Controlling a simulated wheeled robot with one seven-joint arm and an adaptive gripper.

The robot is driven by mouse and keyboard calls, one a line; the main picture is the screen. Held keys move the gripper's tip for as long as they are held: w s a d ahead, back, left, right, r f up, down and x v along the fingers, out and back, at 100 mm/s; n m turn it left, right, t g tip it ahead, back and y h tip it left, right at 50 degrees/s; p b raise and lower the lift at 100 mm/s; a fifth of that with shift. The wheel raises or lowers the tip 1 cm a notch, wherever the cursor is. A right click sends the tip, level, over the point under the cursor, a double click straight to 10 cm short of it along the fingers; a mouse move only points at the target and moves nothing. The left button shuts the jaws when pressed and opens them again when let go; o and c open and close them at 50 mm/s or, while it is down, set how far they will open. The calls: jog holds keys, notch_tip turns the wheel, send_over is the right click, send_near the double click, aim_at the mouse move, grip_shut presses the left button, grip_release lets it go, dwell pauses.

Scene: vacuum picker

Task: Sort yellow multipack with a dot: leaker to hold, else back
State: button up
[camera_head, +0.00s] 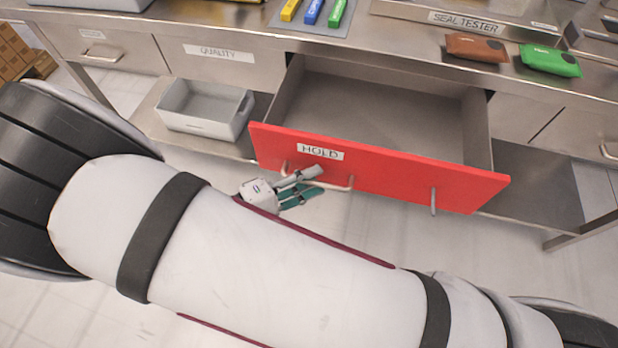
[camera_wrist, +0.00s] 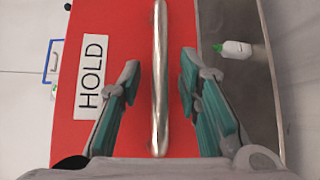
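The red-fronted HOLD drawer (camera_head: 385,172) stands pulled open under the bench, and the part of its floor in view is bare. Its metal bar handle (camera_wrist: 159,80) lies between the two fingers of my gripper (camera_wrist: 160,75) in the wrist view. The fingers are spread, with a gap on each side of the bar. In the head view my gripper (camera_head: 318,181) is at the drawer front, just below the HOLD label. I cannot make out a yellow multipack with a dot in either view.
A brown pouch (camera_head: 476,48) and a green pouch (camera_head: 550,60) lie by the SEAL TESTER sign. Yellow, blue and green bars (camera_head: 313,11) lie on the bench. A grey bin (camera_head: 205,125) stands on the lower shelf. A white bottle (camera_wrist: 236,49) shows in the wrist view.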

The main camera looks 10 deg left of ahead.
jog(key=v, duration=0.7)
jog(key=shift+s+a, duration=0.25)
dwell(0.3)
